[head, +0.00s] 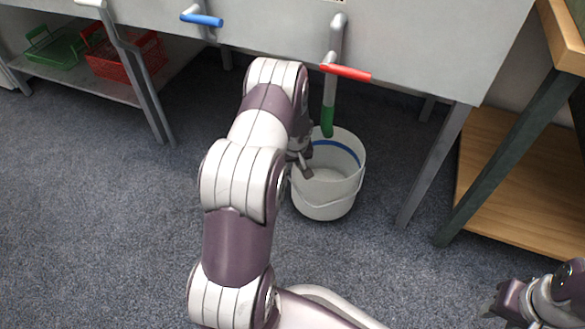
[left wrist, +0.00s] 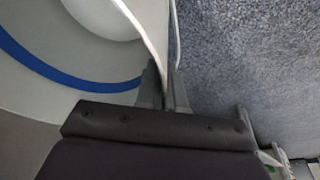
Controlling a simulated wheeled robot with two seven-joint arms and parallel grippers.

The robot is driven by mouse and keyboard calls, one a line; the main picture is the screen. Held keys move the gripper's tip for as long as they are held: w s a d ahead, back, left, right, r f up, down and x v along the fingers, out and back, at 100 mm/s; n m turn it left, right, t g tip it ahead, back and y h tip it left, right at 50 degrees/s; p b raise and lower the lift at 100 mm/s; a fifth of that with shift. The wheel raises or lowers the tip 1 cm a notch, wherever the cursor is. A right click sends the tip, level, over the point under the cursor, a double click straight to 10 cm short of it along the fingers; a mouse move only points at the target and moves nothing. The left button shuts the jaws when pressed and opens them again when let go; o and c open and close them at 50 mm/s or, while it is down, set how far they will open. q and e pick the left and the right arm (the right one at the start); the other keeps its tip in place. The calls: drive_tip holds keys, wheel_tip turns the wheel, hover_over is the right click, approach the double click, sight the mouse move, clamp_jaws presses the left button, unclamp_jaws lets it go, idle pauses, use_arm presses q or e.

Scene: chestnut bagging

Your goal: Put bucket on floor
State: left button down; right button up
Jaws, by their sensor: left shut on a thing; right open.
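The white bucket (head: 325,200) with a blue stripe inside is upright below the cabinet, at the centre of the head view. I cannot tell whether its base touches the floor. My left gripper (head: 303,168) is at the bucket's left rim and shut on it. In the left wrist view the bucket's wall (left wrist: 110,60) passes between the fingers (left wrist: 165,88), with the blue stripe on its inside. My right gripper (head: 490,306) is at the lower right of the head view, open and apart from the bucket.
A grey cabinet (head: 420,45) with blue (head: 203,20) and red (head: 346,72) handled taps stands above; a green-ended spout (head: 328,118) hangs over the bucket. A metal leg (head: 432,165) and wooden shelf (head: 520,185) are at right. Carpet (head: 100,220) is clear at left.

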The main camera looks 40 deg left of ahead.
use_arm(q)
wheel_tip(320, 180, down, 2)
drive_tip(key=c, duration=1.3)
unclamp_jaws()
drive_tip(key=shift+o, duration=0.2)
use_arm(e)
drive_tip(key=shift+f, duration=0.9)
use_arm(q)
drive_tip(key=p+v, duration=0.6)
drive_tip(key=v, duration=0.6)
drive_tip(key=shift+r+p, duration=0.2)
drive_tip(key=shift+p, duration=0.2)
use_arm(e)
wheel_tip(320, 180, up, 7)
